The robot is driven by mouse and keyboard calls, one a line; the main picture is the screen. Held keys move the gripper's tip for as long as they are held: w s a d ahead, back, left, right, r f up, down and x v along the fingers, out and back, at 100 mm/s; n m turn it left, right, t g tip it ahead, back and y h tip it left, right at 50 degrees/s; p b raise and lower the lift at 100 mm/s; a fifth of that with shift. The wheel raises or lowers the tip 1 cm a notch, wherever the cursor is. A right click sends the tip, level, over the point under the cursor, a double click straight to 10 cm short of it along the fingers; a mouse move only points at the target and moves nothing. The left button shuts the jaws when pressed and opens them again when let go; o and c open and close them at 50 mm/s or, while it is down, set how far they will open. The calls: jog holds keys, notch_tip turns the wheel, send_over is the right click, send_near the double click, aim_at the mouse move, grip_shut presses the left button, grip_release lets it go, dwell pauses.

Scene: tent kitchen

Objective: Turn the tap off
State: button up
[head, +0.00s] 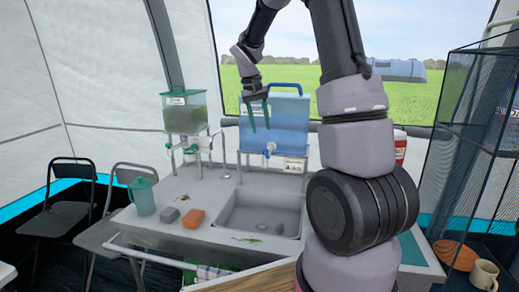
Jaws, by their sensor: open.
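A blue water container (289,122) with a dark blue handle stands behind the sink (236,213). A small white and blue tap (269,148) sticks out low on its front, above the basin. The tap is too small to tell its handle position or whether water runs. My gripper (258,116) hangs in front of the container's upper left part, fingers down. It is open and empty, higher in the picture than the tap and apart from it.
A green-lidded dispenser (185,112) with its own small tap stands left of the container.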

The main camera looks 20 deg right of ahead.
aim_at(267, 154)
jog(key=f, duration=0.3)
jog(key=d+f, duration=0.1)
jog(key=f, duration=0.2)
jog(key=d+f, duration=0.1)
jog(key=f, duration=0.2)
jog(key=shift+s+f, duration=0.35)
grip_shut()
dwell(0.9)
